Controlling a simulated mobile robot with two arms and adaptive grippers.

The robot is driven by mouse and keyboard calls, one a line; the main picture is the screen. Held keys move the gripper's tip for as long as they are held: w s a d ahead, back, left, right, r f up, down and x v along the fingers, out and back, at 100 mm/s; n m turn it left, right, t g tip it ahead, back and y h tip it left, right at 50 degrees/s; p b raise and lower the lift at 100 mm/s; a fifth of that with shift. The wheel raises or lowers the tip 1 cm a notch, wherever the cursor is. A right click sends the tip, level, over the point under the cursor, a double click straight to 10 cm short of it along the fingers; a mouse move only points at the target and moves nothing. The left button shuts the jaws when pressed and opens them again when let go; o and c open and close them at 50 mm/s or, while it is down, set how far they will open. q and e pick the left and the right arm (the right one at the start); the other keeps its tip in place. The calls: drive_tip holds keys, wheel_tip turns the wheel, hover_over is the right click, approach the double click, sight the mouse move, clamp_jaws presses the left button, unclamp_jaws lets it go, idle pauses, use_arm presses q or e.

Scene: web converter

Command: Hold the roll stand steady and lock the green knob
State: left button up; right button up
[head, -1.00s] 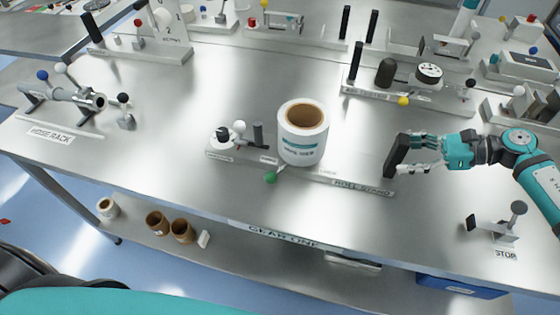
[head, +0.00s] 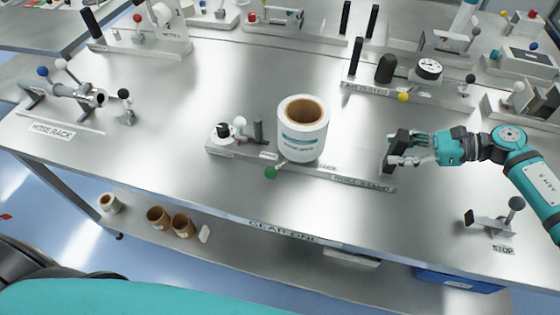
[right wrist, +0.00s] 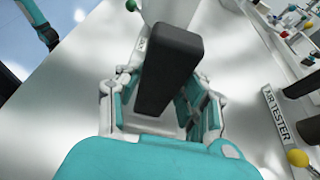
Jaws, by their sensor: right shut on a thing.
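The roll stand (head: 362,184) is a long grey base on the bench. It carries an upright white roll (head: 303,140) with a brown core. The green knob (head: 271,172) sits on a short lever at the base's front edge, left of the roll. It also shows at the top of the right wrist view (right wrist: 123,13). A black upright handle (head: 397,138) stands at the base's right end, and it fills the middle of the right wrist view (right wrist: 168,70). My right gripper (head: 402,157) is shut on this handle. My left gripper is not in view.
A stop lever (head: 510,215) stands at the bench's front right. The hose rack (head: 60,100) is at the left, and the air tester (head: 420,98) is behind the roll stand. Bare bench (head: 180,90) lies left of the roll stand. Loose rolls lie on the lower shelf.

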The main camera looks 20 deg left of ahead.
clamp_jaws()
drive_tip(key=shift+w+a+r, duration=0.1)
drive_tip(key=shift+r, duration=0.25)
drive_tip(key=shift+f, duration=0.1)
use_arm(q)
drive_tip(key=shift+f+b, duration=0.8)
use_arm(e)
drive_tip(key=shift+f, duration=0.55)
drive_tip(key=shift+s, duration=0.2)
